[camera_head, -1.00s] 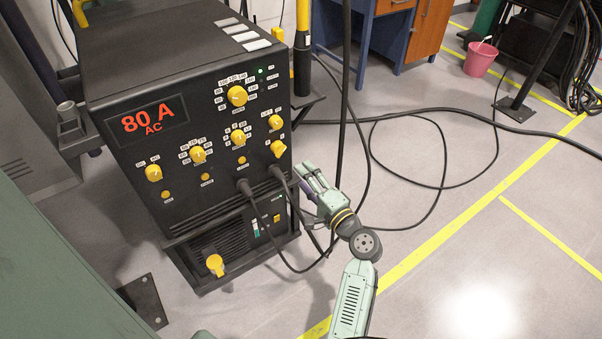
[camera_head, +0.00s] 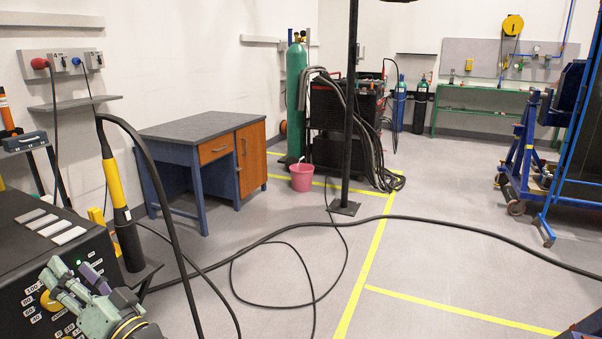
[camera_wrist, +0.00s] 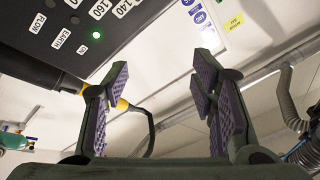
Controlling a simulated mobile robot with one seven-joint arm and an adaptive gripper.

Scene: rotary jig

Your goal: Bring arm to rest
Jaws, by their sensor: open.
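My gripper (camera_head: 72,274) is in the lower left of the head view, in front of the upper control panel of the black welding machine (camera_head: 30,255). Its green fingers with purple pads are apart. In the wrist view my gripper (camera_wrist: 160,78) also shows open, with nothing between the pads. The machine's dark panel (camera_wrist: 95,15) with white labels and a lit green lamp (camera_wrist: 96,35) lies beyond the left finger. Whether a finger touches the panel cannot be told. Most of my arm is outside the head view.
A black and yellow torch (camera_head: 115,190) with a thick cable stands beside the machine. Cables (camera_head: 290,235) run over the floor. A desk (camera_head: 200,140), pink bucket (camera_head: 301,177) and black post (camera_head: 348,120) stand behind. The floor at right is largely open.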

